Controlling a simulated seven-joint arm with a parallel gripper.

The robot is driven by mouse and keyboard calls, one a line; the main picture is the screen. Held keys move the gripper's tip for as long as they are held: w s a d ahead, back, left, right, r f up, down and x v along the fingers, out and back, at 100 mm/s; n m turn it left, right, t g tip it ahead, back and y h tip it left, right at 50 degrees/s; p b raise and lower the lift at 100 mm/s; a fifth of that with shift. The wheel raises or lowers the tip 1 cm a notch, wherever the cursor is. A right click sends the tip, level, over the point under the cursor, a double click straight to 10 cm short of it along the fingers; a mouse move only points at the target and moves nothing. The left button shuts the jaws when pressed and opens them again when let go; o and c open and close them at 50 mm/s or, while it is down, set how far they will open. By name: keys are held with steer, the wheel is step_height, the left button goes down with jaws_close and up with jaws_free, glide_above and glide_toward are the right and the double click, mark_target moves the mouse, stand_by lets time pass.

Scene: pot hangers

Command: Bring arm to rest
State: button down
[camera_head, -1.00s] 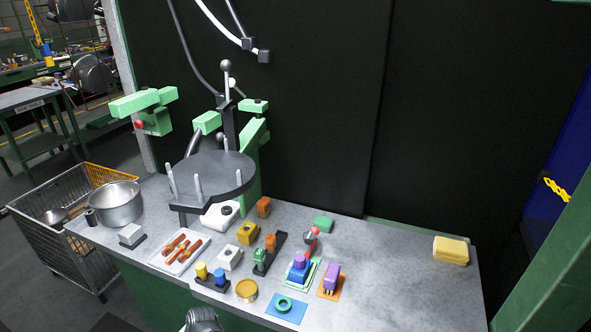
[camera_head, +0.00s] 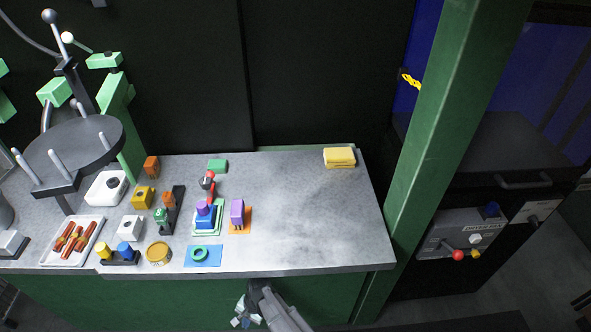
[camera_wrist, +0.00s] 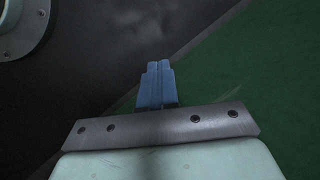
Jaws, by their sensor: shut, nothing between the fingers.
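My gripper (camera_wrist: 158,68) shows in the wrist view with its two blue fingers pressed together and nothing between them. Behind the fingers there is dark floor on the left and a green panel on the right. In the head view my gripper (camera_head: 241,321) is at the bottom, low in front of the workbench (camera_head: 300,215) and below its front edge. It touches nothing on the bench.
The bench holds a tray of reddish sticks (camera_head: 73,240), a blue mat with a ring (camera_head: 201,255), a purple block (camera_head: 237,212) and a yellow sponge (camera_head: 339,157). Its right half is mostly clear. A green post (camera_head: 440,130) stands at the right end.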

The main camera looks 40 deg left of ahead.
steer(key=w+d+f+m, duration=0.1)
steer(key=w+d, duration=0.5)
steer(key=d, duration=0.4)
steer(key=w+d+f+h, duration=0.1)
steer(key=w+d, duration=0.4)
steer(key=d, duration=0.4)
steer(key=w+d+f+m, duration=0.1)
steer(key=w+d, duration=0.5)
steer(key=d, duration=0.4)
steer(key=s+d+r+g, duration=0.1)
steer(key=s+d, duration=0.3)
steer(key=d, duration=1)
steer(key=s+d+r+m+g, duration=0.1)
steer(key=s+d, duration=0.3)
steer(key=d, duration=1.1)
steer(key=shift+r+m+g, duration=0.3)
steer(key=shift+r+g, duration=0.1)
steer(key=shift+r, duration=0.25)
